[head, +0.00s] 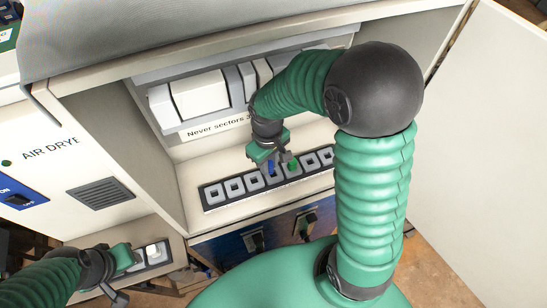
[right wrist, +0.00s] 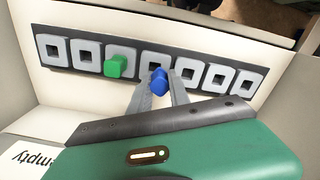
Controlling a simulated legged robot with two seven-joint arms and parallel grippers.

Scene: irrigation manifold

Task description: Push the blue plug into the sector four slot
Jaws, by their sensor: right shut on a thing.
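The blue plug (right wrist: 158,84) is between the fingertips of my right gripper (right wrist: 158,92), which is shut on it. The head view also shows the blue plug (head: 271,167) and my right gripper (head: 275,163) at the slot strip. In the right wrist view the plug is in front of the middle slot (right wrist: 147,54), fourth from either end, covering its lower part. I cannot tell whether its tip has entered. A green plug (right wrist: 115,66) sits in the neighbouring slot. My left gripper (head: 122,275) is at lower left, away from the strip; its jaw opening is unclear.
The dark slot strip (head: 206,198) lies inside a pale cabinet recess. A sign reading "Never sectors 3" (head: 215,128) is partly hidden by my right arm. White blocks (head: 200,93) stand behind it. Cabinet walls bound the recess on the left and right.

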